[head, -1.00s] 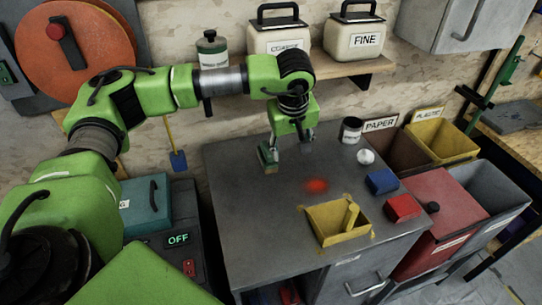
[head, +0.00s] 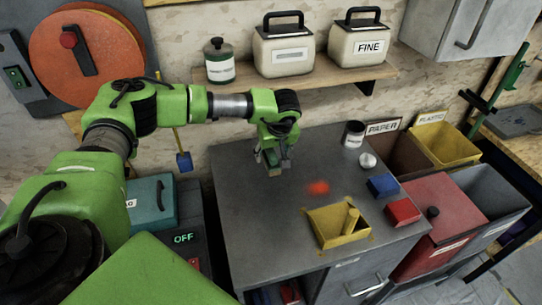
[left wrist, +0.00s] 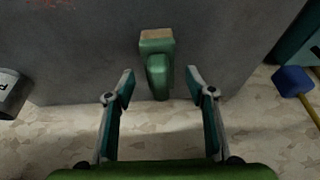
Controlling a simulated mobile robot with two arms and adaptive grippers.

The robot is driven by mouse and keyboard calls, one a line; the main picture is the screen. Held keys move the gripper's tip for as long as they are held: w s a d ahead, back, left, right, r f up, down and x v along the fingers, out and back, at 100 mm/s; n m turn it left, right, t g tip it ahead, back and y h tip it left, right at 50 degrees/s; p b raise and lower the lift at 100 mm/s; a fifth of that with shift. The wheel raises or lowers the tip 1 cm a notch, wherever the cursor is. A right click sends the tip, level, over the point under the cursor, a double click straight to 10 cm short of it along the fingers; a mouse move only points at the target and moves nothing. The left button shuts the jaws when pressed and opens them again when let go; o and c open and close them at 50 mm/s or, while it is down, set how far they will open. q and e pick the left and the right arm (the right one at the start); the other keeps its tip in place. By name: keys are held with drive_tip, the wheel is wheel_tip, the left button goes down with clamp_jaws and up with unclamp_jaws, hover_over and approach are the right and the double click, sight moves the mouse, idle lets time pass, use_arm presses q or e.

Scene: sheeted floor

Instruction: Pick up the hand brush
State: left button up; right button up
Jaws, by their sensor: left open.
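The hand brush (head: 275,171) is a small green block near the back left of the grey worktop. In the left wrist view the brush (left wrist: 158,72) has a green handle and a tan face at its far end. My left gripper (head: 273,157) is open and sits just over it. In the left wrist view my gripper's fingers (left wrist: 160,84) are spread on either side of the handle end, with gaps on both sides. The gripper partly hides the brush in the head view. My right gripper is not in view.
On the worktop (head: 240,215) are a yellow bin (head: 325,236), a blue box (head: 382,186), a red box (head: 403,212), a can (head: 353,134) and a white ball (head: 368,160). A shelf (head: 300,86) with containers hangs behind. The worktop left of the yellow bin is clear.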

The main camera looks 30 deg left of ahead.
use_arm(q)
drive_tip(key=shift+x, duration=1.25)
drive_tip(key=c, duration=1.2)
drive_tip(key=shift+r, duration=0.1)
drive_tip(key=shift+c, duration=0.2)
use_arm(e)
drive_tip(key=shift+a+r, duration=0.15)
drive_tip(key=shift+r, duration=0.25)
use_arm(q)
drive_tip(key=shift+r+b, duration=0.35)
wheel_tip(320, 180, up, 2)
drive_tip(key=shift+w+r+b, duration=0.1)
drive_tip(key=shift+r+b, duration=0.05)
drive_tip(key=shift+b, duration=0.65)
drive_tip(key=s+d+r+b, duration=0.2)
drive_tip(key=d+r+b, duration=0.2)
drive_tip(key=d+r, duration=0.6)
drive_tip(key=d, duration=0.4)
drive_tip(key=shift+s+b, duration=0.3)
drive_tip(key=shift+b, duration=0.05)
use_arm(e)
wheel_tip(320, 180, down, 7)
